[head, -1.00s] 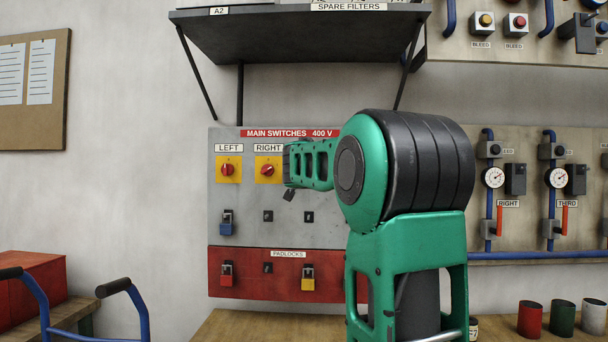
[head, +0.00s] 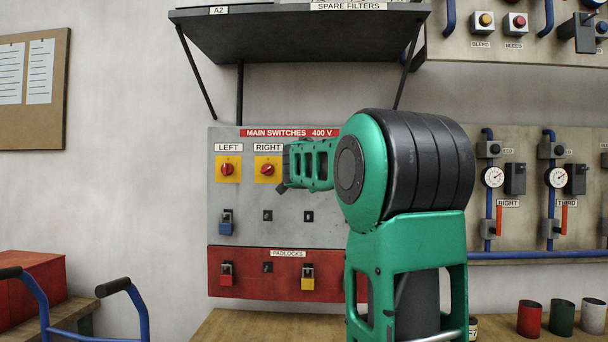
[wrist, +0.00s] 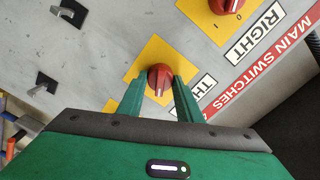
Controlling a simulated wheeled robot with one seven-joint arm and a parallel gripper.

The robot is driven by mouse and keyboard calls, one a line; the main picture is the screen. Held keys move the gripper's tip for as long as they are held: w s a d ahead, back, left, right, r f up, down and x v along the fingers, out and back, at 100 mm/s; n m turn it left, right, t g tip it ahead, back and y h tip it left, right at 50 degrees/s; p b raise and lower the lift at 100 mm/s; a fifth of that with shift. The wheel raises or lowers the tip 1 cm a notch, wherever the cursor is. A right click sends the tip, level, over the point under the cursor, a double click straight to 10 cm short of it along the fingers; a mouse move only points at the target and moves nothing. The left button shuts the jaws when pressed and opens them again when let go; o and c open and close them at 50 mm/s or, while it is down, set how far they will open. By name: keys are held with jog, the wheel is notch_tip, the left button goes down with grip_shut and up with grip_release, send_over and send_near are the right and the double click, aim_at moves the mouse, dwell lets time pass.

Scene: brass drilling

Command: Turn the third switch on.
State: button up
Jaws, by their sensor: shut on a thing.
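The third switch is a red knob (wrist: 160,79) on a yellow plate (wrist: 137,72), seen in the wrist view. Its label is partly covered, with only "TH" readable. My gripper (wrist: 160,92) has one green finger on each side of this knob and is shut on it. The knob's ridge looks aslant to the plate's edges. In the head view my arm hides the third switch, and my fingertips do not show clearly.
The right switch (head: 268,170) and left switch (head: 228,170) are beside it on the grey panel (head: 245,235). A dark shelf (head: 300,35) juts out above, and a workbench (head: 270,328) lies below.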

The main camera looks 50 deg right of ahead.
jog(key=shift+r, duration=0.1)
jog(key=o, duration=1)
jog(key=shift+w, duration=0.1)
jog(key=v, duration=1)
jog(key=shift+s+a, duration=0.2)
jog(key=shift+a, duration=0.1)
